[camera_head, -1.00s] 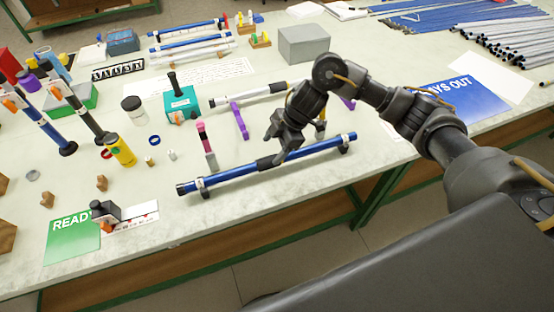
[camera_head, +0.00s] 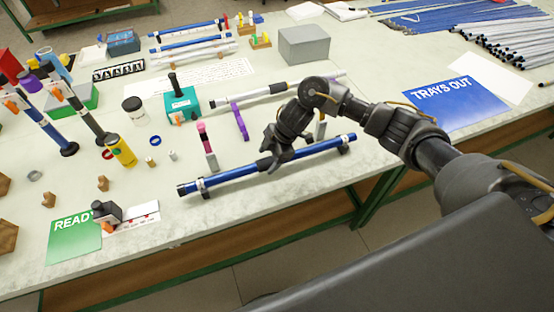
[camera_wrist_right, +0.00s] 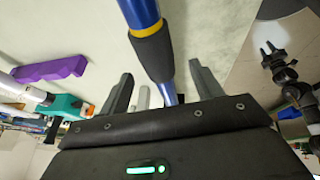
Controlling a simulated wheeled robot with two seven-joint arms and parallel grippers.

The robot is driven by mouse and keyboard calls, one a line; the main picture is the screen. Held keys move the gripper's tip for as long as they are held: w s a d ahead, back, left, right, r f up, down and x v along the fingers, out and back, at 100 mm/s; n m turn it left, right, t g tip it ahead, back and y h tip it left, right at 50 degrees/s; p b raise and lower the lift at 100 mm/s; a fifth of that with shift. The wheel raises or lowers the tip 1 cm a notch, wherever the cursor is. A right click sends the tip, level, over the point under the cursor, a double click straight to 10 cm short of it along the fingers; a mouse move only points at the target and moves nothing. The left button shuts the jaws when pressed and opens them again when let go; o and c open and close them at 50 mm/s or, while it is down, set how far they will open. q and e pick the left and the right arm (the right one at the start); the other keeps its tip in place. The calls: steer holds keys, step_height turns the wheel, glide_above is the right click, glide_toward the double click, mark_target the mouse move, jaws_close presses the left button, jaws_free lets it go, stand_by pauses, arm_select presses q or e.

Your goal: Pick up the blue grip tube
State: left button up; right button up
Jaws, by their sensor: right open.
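The blue grip tube (camera_head: 230,178) lies level along the front of the bench, held in small clips near its ends. It is blue with a black sleeve near its middle. My right gripper (camera_head: 271,163) is over this sleeve, its jaws open. In the right wrist view the tube's black sleeve (camera_wrist_right: 153,52) runs between the two separated fingers, with the blue part above and below it. Whether the fingers touch it I cannot tell. My left gripper (camera_wrist_right: 271,50) seems to show small at the right of the wrist view; its jaw state is unclear.
A pink-and-grey upright piece (camera_head: 207,147) and a purple piece (camera_head: 239,121) stand just behind the tube. A teal box (camera_head: 181,104) and a white-and-black tube (camera_head: 248,95) are farther back. A green card (camera_head: 73,238) lies at front left. The bench's front edge is close.

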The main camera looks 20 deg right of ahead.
mark_target(265, 161)
steer(key=x, duration=0.3)
steer(key=shift+w+a+f, duration=0.1)
steer(key=shift+w+f, duration=0.05)
steer(key=shift+f, duration=0.1)
steer(key=c, duration=1.1)
steer(key=shift+c, duration=0.2)
steer(key=shift+r, duration=0.1)
